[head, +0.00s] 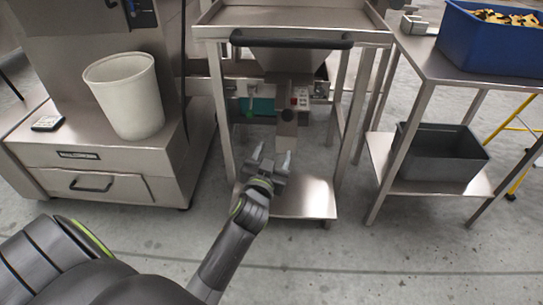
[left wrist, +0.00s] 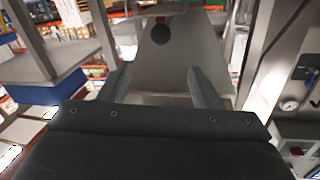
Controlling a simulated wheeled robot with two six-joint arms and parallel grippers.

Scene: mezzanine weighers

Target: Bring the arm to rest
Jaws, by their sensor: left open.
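My left arm reaches in from the lower left of the head view. Its gripper (head: 271,158) is open, with the two pale fingers apart and nothing between them. It is over the lower shelf (head: 305,195) of the steel trolley, in front of the hopper and its chute. In the left wrist view the open gripper (left wrist: 160,88) has its two dark fingers apart, with a grey tapered metal surface (left wrist: 185,55) beyond them. My right gripper is not in view.
The trolley's dark handle (head: 290,42) is above and behind the gripper. A white bin (head: 125,95) stands on a steel base at left. At right, a steel table (head: 425,62) holds a blue crate (head: 490,45), with a dark grey tub (head: 440,160) below. The front floor is clear.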

